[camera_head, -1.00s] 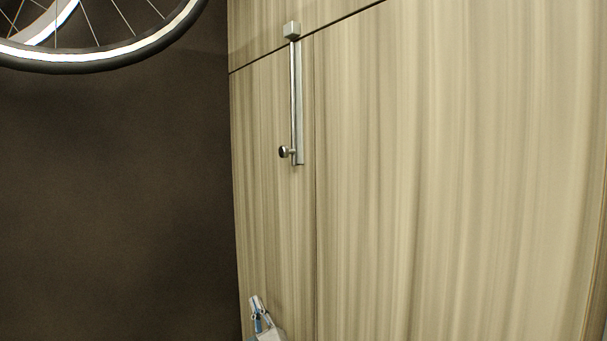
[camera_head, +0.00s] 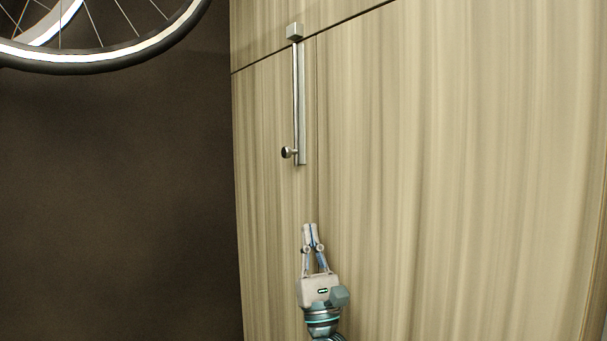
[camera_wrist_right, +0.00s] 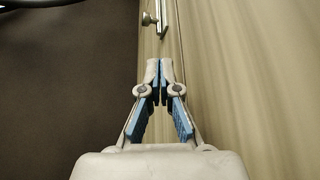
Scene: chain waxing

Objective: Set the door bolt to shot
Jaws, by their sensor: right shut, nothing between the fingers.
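The door bolt (camera_head: 299,105) is a silver vertical rod on a backing plate on the wood-grain cabinet door. Its top end meets a small square keeper block (camera_head: 294,32) above the door seam. A dark round knob (camera_head: 287,152) sticks out left near the bolt's lower end. The bolt's lower end and knob (camera_wrist_right: 148,19) also show at the top of the right wrist view. My right gripper (camera_head: 310,226) is below the bolt, apart from it, pointing up. Its fingertips (camera_wrist_right: 159,62) are together with nothing between them. My left gripper is not in view.
The cabinet door (camera_head: 430,190) fills the right side, with a seam above and a vertical seam beside the bolt. A bicycle wheel (camera_head: 110,58) hangs at the upper left before a dark wall (camera_head: 120,200). The space around the knob is clear.

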